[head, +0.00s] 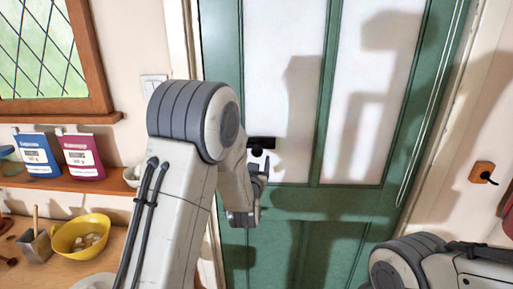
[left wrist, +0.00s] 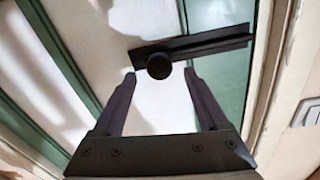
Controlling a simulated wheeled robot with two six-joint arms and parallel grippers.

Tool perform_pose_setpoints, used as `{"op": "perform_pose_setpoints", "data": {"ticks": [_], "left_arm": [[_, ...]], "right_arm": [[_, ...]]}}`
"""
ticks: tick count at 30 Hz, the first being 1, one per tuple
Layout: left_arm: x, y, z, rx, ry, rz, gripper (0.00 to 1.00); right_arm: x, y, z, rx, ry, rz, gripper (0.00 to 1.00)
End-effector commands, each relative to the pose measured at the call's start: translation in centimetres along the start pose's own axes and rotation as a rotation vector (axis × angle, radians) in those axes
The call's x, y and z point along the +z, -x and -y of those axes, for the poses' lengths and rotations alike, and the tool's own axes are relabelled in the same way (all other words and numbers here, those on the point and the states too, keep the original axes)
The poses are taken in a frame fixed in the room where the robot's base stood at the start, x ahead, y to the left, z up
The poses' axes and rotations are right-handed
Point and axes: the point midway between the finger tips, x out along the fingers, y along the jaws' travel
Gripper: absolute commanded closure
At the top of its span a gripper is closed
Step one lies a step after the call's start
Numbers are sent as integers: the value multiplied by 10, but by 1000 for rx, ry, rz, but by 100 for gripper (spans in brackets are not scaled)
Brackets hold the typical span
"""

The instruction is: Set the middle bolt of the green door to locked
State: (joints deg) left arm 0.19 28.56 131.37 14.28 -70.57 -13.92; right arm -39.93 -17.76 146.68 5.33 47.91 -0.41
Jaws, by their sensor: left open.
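The green door (head: 325,100) with two pale panels fills the middle of the head view. A black bolt (head: 262,142) with a round dark knob sits on its left part, partly hidden by my left arm. My left gripper (head: 262,168) is at the bolt, just below the knob. In the left wrist view, the bolt (left wrist: 215,42) is a dark bar with the round knob (left wrist: 159,66) near one end. The open fingers of my left gripper (left wrist: 160,76) stand on either side of the knob, with nothing held. My right gripper is out of view.
A wooden shelf (head: 75,180) with a blue packet (head: 38,155) and a purple packet (head: 82,157) is left of the door. Below it, a counter holds a yellow bowl (head: 80,236). A light switch (head: 153,85) is beside the frame. My right arm is at bottom right.

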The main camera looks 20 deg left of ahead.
Motion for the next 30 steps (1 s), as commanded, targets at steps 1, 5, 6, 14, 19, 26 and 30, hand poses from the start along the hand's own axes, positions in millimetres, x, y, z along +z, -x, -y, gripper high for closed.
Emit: {"op": "perform_pose_setpoints", "data": {"ticks": [1, 5, 6, 14, 19, 26, 30], "left_arm": [[-4, -10, 1, -2, 0, 2, 24], [-2, -27, 0, 0, 0, 2, 24], [-2, -30, 0, 0, 0, 2, 24], [0, -39, 0, 1, 0, 1, 24], [0, -38, 0, 1, 0, 1, 35], [0, -38, 0, 1, 0, 1, 100], [0, -38, 0, 1, 0, 1, 100]], "right_arm": [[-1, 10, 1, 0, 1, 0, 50], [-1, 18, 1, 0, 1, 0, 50], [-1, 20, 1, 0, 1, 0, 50], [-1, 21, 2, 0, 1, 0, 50], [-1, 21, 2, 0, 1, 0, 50], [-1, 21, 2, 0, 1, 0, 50], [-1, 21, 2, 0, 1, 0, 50]]}}
